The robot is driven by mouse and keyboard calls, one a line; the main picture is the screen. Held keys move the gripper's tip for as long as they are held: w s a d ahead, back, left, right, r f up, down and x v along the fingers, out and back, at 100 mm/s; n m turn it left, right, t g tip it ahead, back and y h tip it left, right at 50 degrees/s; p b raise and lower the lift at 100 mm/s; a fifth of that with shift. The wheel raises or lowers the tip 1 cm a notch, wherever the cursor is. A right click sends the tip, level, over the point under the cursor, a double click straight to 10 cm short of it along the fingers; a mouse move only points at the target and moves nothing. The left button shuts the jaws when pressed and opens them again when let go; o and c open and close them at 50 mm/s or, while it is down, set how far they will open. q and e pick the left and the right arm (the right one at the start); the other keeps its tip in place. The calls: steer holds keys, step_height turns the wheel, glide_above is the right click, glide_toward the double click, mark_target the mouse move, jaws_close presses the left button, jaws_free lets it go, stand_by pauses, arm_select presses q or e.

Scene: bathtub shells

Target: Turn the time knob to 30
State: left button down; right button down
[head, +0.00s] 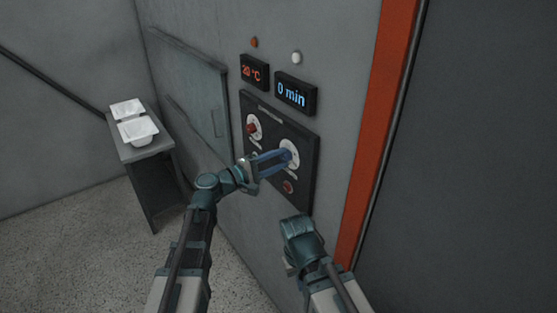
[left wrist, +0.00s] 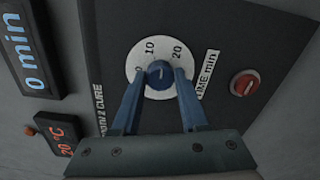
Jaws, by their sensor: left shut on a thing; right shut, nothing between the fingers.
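The time knob (left wrist: 160,72) is blue and sits in the middle of a round white dial (left wrist: 139,56) marked 0, 10 and 20, beside a "TIME min" label. In the left wrist view my left gripper (left wrist: 160,80) has its two blue fingers on either side of the knob, shut on it. In the head view the left gripper (head: 280,158) reaches the right-hand dial (head: 295,149) on the black panel. The time display (head: 291,93) reads 0 min. My right gripper (head: 298,232) is low in front of the wall, shut and empty, its fingertips hard to make out.
A red knob (head: 252,127) on a second white dial is left on the panel (head: 308,185). A temperature display (head: 254,71) reads 20 °C. A side table (head: 165,150) with white trays stands left. An orange post (head: 375,120) rises right.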

arm_select(q)
steer(key=m, duration=0.4)
steer(key=shift+f+m, duration=0.15)
steer(key=shift+m, duration=0.15)
steer(key=m, duration=0.4)
steer(key=shift+m, duration=0.3)
steer(key=m, duration=0.4)
steer(key=shift+f+m, duration=0.1)
steer(key=shift+m, duration=2.3)
steer(key=shift+c, duration=2.1)
jaws_free()
steer(key=shift+a, duration=0.1)
steer(key=v, duration=1.3)
steer(key=shift+s+a, duration=0.2)
steer(key=shift+a, duration=0.1)
